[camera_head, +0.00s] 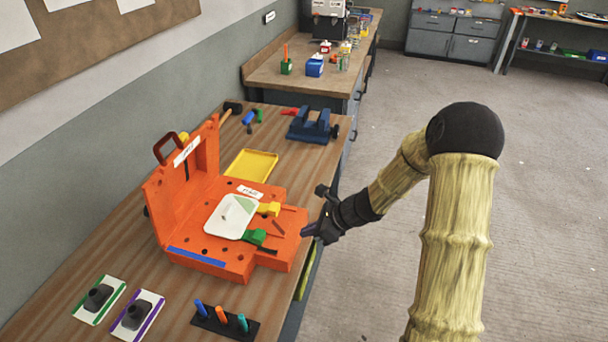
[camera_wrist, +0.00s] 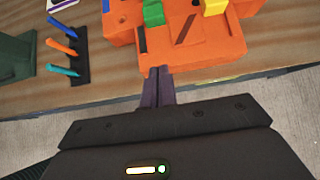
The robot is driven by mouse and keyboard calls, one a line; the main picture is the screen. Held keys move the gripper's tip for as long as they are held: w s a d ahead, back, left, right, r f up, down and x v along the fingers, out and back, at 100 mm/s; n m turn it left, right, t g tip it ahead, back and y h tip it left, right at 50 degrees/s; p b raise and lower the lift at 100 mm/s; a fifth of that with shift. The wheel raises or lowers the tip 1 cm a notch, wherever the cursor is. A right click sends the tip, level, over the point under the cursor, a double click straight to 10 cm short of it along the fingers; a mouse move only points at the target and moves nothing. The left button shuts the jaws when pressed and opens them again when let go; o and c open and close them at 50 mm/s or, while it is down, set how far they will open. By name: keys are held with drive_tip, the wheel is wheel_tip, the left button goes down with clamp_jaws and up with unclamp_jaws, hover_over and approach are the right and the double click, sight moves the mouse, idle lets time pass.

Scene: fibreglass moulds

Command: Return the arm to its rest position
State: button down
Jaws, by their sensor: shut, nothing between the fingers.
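My arm reaches in from the right in the head view. My gripper (camera_head: 307,231) is beside the front right edge of the orange mould (camera_head: 215,256), near the table edge. In the wrist view my gripper (camera_wrist: 159,72) has its two dark fingers together with nothing between them. The fingertips are close to the mould's edge (camera_wrist: 205,52); I cannot tell whether they touch it. The mould stands open, its lid (camera_head: 180,190) upright at the back.
A rack with blue, orange and teal pegs (camera_head: 225,324) stands at the table's front. Two dark blocks on cards (camera_head: 98,298) lie at front left. A yellow tray (camera_head: 251,165) and a blue vise (camera_head: 314,126) are behind the mould. Open floor (camera_head: 540,200) lies right.

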drive_tip(key=s+d+r+n+h, duration=0.4)
drive_tip(key=s+d+r+n, duration=0.1)
drive_tip(key=s+n, duration=0.4)
drive_tip(key=s+d+r+n+h, duration=0.4)
drive_tip(key=s+d+r+n, duration=0.2)
drive_tip(key=s+n, duration=0.3)
drive_tip(key=n, duration=0.3)
drive_tip(key=shift+n+h, duration=0.3)
drive_tip(key=shift+n, duration=0.1)
